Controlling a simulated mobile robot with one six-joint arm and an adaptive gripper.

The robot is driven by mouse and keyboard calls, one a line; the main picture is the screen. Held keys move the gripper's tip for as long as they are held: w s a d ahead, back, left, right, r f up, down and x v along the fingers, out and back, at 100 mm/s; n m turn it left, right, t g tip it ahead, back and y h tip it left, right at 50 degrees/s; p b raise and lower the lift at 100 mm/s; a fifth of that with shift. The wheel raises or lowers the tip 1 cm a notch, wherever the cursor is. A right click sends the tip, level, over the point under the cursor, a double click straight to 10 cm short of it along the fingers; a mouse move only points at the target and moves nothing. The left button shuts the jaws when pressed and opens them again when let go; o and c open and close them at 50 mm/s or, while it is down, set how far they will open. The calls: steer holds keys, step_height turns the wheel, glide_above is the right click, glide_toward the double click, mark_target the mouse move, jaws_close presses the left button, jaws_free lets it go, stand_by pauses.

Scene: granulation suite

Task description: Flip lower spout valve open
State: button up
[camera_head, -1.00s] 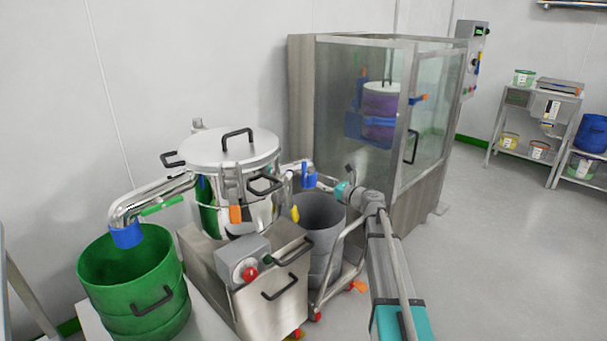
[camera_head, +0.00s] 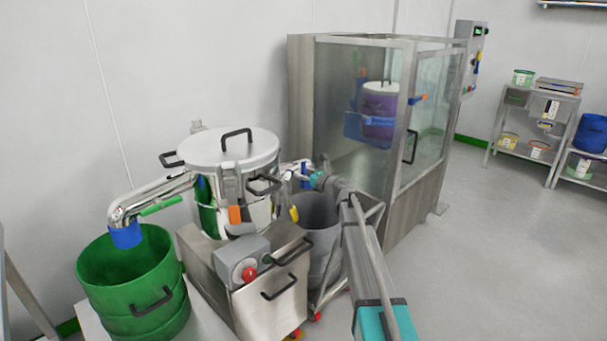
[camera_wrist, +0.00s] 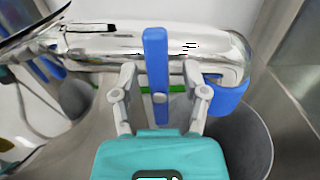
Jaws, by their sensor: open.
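The lower spout is a chrome pipe (camera_wrist: 100,42) that runs across the wrist view and ends in a blue collar (camera_wrist: 230,95) at the right. A blue valve lever (camera_wrist: 156,60) stands across the pipe, in line with the camera's vertical. My gripper (camera_wrist: 160,75) is open, with one finger on each side of the lever and gaps showing on both sides. In the head view my gripper (camera_head: 310,178) is at the spout on the right of the steel vessel (camera_head: 230,150). The lever is mostly hidden there by the gripper and arm.
A grey bin (camera_head: 320,215) stands under the spout, on a wheeled frame. A green drum (camera_head: 130,285) is under the other spout at the left. A glass-walled cabinet (camera_head: 360,60) stands close behind my arm. Open floor (camera_head: 500,260) lies at the right.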

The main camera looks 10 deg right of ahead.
steer(key=shift+d, duration=0.1)
jaws_close()
steer(key=shift+n, duration=0.7)
stand_by(0.5)
steer(key=n, duration=0.3)
steer(key=shift+s+a, duration=0.15)
steer(key=shift+a, duration=0.05)
steer(key=n, duration=0.5)
steer(key=shift+s+a+f, duration=0.1)
steer(key=shift+a+f, duration=0.05)
steer(key=shift+f, duration=0.05)
steer(key=n, duration=0.4)
steer(key=shift+f+b, duration=0.2)
steer(key=shift+b, duration=0.2)
steer(key=n, duration=0.4)
steer(key=shift+f, duration=0.15)
steer(key=shift+n, duration=0.3)
